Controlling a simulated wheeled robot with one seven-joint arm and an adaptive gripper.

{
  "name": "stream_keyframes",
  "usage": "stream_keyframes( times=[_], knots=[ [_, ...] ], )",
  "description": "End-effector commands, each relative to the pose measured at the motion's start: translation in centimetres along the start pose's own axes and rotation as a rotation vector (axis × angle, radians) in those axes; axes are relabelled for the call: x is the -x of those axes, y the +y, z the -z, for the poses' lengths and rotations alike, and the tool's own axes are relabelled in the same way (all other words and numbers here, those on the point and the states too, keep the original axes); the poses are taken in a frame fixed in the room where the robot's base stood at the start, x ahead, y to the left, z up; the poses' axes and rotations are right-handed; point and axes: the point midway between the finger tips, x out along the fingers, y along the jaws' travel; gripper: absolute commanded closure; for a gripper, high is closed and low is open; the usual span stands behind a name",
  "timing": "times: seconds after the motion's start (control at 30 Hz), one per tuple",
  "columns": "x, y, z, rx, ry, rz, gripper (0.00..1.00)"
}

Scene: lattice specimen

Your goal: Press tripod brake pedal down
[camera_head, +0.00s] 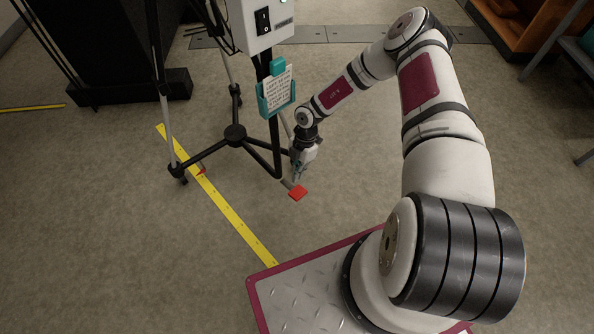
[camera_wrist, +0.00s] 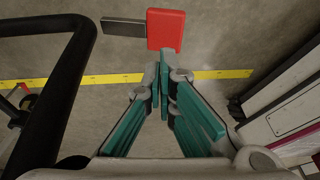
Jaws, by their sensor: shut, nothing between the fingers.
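The tripod stand (camera_head: 235,133) has black legs spreading from a central hub. A red brake pedal (camera_head: 298,193) sticks out low at its near right leg. In the wrist view the pedal (camera_wrist: 166,30) is a red block on a dark grey lever (camera_wrist: 123,27). My gripper (camera_head: 299,179) is down beside the leg, close to the pedal. In the wrist view its teal-padded fingers (camera_wrist: 164,68) are shut and empty, their tips at the pedal's near edge. I cannot tell whether they touch it. A smaller red piece (camera_head: 201,171) shows by the left leg.
A grey box with a switch (camera_head: 262,20) and a teal holder with a paper (camera_head: 277,92) are on the stand's pole. A yellow strip (camera_head: 225,205) crosses the floor. A black cabinet (camera_head: 100,45) stands behind left. The floor left of my base is clear.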

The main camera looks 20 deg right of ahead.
Motion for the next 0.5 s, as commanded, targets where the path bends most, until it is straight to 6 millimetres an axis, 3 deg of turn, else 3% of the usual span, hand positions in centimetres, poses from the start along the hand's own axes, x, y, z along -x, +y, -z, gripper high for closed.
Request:
stream_keyframes(
  times=[0.1, 0.3, 0.5],
  knots=[
    [-2.6, -0.1, -0.1, 0.000, 0.001, 0.002, 1.00],
    [-5.8, 0.0, 0.0, 0.001, 0.001, 0.000, 1.00],
    [-6.9, 0.0, -0.1, 0.001, -0.001, 0.000, 1.00]
  ],
)
